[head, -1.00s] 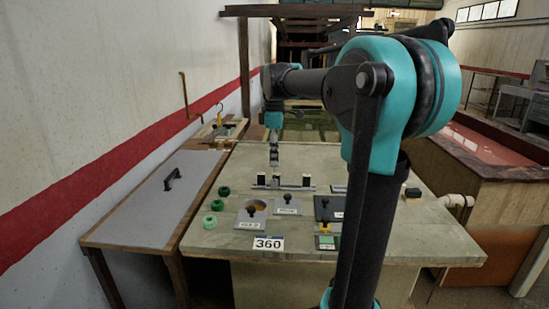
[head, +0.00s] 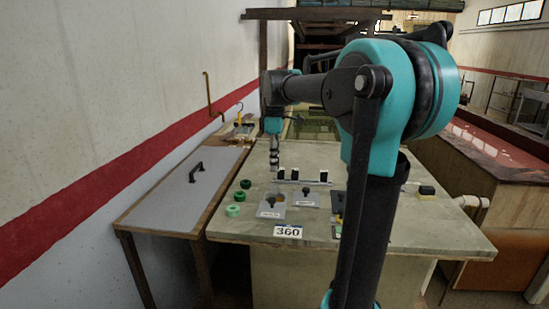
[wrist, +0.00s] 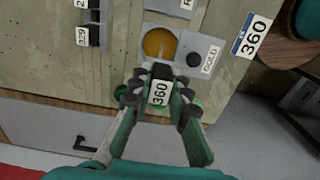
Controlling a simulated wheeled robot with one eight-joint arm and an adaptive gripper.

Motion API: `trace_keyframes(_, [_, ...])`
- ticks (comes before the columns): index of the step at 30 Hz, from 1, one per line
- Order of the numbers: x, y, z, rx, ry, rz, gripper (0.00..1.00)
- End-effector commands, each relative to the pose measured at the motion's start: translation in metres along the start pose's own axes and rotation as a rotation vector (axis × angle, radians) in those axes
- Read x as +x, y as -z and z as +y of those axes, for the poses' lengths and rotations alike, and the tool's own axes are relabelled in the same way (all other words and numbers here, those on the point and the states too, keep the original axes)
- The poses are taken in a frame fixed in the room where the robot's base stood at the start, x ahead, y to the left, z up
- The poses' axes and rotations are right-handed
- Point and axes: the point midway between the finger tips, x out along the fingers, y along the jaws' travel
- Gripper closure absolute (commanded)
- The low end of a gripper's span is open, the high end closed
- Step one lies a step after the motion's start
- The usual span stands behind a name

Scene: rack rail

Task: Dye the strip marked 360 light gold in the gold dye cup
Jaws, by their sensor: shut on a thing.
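My gripper (head: 274,163) is shut on the black clip marked 360 (wrist: 160,88), whose white label faces the wrist camera. In the wrist view, the gold dye cup (wrist: 153,43) stands open just beyond the clip, with orange-gold dye showing. Its grey lid (wrist: 194,58) with a black knob sits beside the opening, next to the label GOLD. The strip under the clip is mostly hidden; a thin line shows at the cup, but I cannot tell whether it is in the dye. In the head view, the gold cup's plate (head: 266,206) lies in front of my gripper.
Several black clips stand on a rail (head: 303,182) on the worktable (head: 400,230). Green rings (head: 239,196) lie left of the cups. A second lidded cup (head: 308,196) is to the right. A 360 card (head: 288,231) is at the front edge. A grey-topped bench (head: 180,190) adjoins at left.

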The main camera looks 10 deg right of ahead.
Motion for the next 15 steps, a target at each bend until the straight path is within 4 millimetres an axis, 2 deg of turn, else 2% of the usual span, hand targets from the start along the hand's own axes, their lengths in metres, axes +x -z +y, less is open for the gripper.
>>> trace_keyframes(15, [0.056, 0.0, 0.0, 0.0, 0.0, 0.0, 1.0])
